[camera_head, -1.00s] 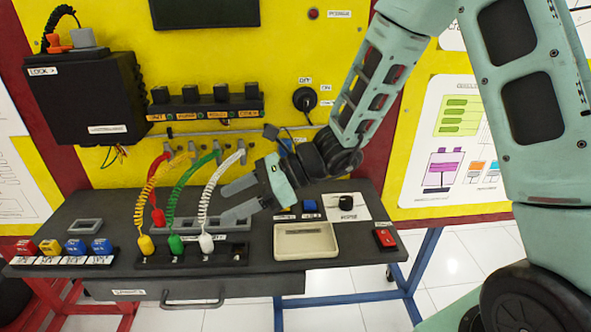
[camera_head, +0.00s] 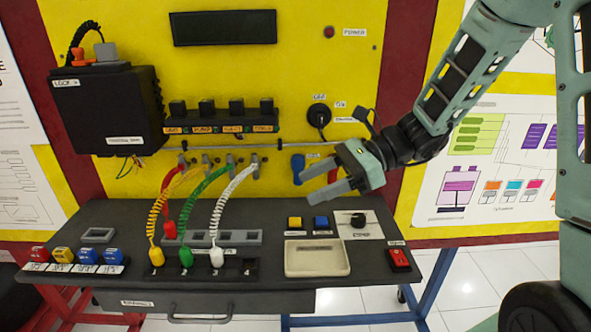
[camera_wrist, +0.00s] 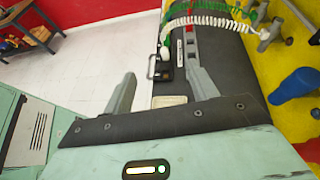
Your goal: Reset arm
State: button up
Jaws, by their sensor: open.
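My arm reaches in from the right in the head view. My gripper (camera_head: 322,184) is open and empty, held in the air above the right half of the bench, in front of the yellow panel. In the wrist view, my gripper (camera_wrist: 160,92) shows two grey fingers spread apart with nothing between them. The dark bench top (camera_head: 330,212) lies below it. A blue handle (camera_head: 298,169) on the panel is left of my fingers and apart from them in the picture.
Yellow, green and white coiled cables (camera_head: 228,208) run from the panel to a socket strip. A beige tray (camera_head: 318,258), a yellow button (camera_head: 295,222), a blue button (camera_head: 321,222), a black knob (camera_head: 358,220) and a red switch (camera_head: 399,258) sit on the bench. A black box (camera_head: 108,110) hangs left.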

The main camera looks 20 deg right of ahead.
jog(key=s+a+f+n+g+h, duration=0.1)
jog(key=s+n+h, duration=0.3)
jog(key=n, duration=0.5)
jog(key=s+a+f+n+h, duration=0.1)
jog(key=s+a+n+h, duration=0.3)
jog(key=s+n, duration=0.5)
jog(key=s+a+f+n+g+h, duration=0.1)
jog(key=s+a+f+n+h, duration=0.1)
jog(key=s+n, duration=0.5)
jog(key=a+n+h, duration=0.1)
jog(key=n+h, duration=0.1)
jog(key=n, duration=0.1)
jog(key=shift+s+g+h, duration=0.15)
jog(key=shift+g+h, duration=0.15)
